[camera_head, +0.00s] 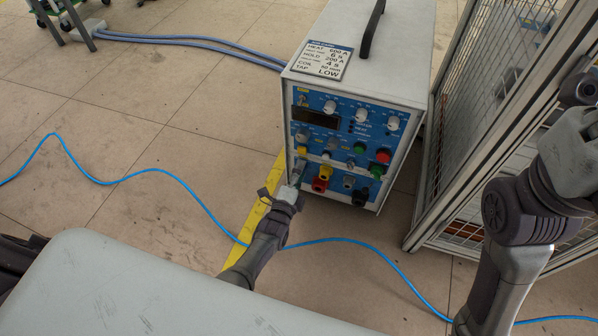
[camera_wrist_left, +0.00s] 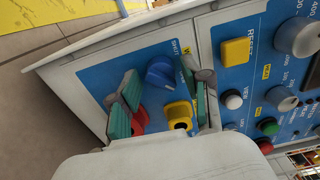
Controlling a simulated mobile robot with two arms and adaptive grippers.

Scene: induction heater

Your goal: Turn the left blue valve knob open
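The blue knob (camera_wrist_left: 160,73) is on the blue lower front panel of the heater in the left wrist view. My left gripper (camera_wrist_left: 160,84) is open, with one teal-padded finger on each side of the knob in that view. I cannot tell whether either pad touches it. In the head view the left gripper (camera_head: 290,187) is at the lower left of the heater's front (camera_head: 342,150) and covers the area around the knob. My right arm (camera_head: 520,215) rises at the right of the head view, but its gripper does not show.
A yellow connector (camera_wrist_left: 178,115) and a red one (camera_wrist_left: 138,118) sit close by the fingers. A yellow button (camera_wrist_left: 235,51) is to the right. A blue cable (camera_head: 350,241) crosses the floor. A mesh cage (camera_head: 490,95) stands right of the heater.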

